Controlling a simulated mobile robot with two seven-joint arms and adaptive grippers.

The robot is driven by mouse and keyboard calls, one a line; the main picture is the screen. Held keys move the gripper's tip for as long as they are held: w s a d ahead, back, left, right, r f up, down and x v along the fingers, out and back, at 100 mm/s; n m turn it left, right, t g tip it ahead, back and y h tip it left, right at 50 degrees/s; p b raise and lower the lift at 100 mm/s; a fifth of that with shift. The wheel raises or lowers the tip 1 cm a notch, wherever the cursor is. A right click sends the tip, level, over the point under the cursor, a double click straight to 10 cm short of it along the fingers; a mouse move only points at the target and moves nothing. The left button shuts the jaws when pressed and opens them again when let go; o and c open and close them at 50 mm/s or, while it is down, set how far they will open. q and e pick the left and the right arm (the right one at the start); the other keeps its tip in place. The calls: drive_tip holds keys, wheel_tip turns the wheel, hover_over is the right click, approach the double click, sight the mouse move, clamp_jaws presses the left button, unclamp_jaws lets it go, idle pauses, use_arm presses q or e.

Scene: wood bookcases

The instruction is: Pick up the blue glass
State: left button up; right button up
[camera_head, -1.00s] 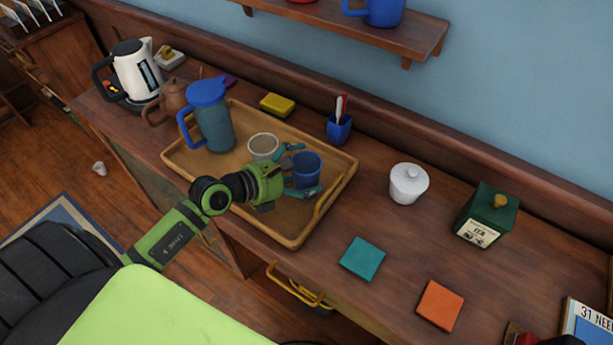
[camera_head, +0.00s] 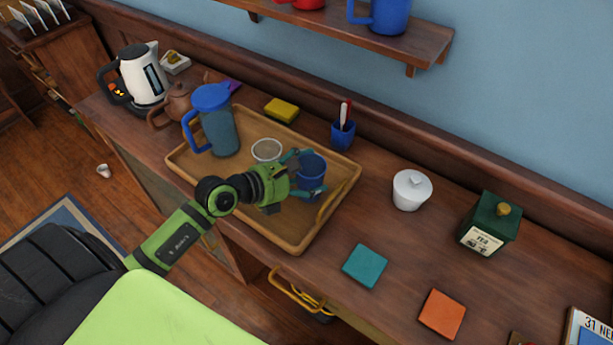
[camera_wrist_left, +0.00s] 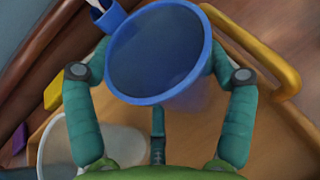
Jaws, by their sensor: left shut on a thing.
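The blue glass (camera_head: 311,171) is at the right part of the wooden tray (camera_head: 291,240). My left gripper (camera_head: 307,178) is shut on it, with one teal finger on each side. In the left wrist view the glass (camera_wrist_left: 158,52) fills the space between the two fingers, its round rim facing the camera. Its base is partly hidden, and I cannot tell for sure whether it touches the tray. My right gripper is not in view.
A clear glass (camera_head: 267,150) and a blue-lidded pitcher (camera_head: 218,130) stand on the tray to the left. Behind are a yellow sponge (camera_head: 282,110) and a blue pen cup (camera_head: 342,134). A shelf (camera_head: 425,47) hangs above.

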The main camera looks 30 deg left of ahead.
sight(317, 161)
use_arm(q)
wheel_tip(317, 161, up, 4)
drive_tip(key=shift+f, duration=0.2)
drive_tip(key=s+d+r+p, duration=0.1)
drive_tip(key=s+r+p, duration=0.1)
drive_tip(key=s, duration=0.3)
drive_tip(key=s+r+p, duration=0.1)
drive_tip(key=s+r, duration=0.3)
drive_tip(key=s, duration=0.2)
drive_tip(key=shift+s+d+r+p, duration=0.25)
drive_tip(key=shift+d+p, duration=0.1)
drive_tip(key=shift+d, duration=0.05)
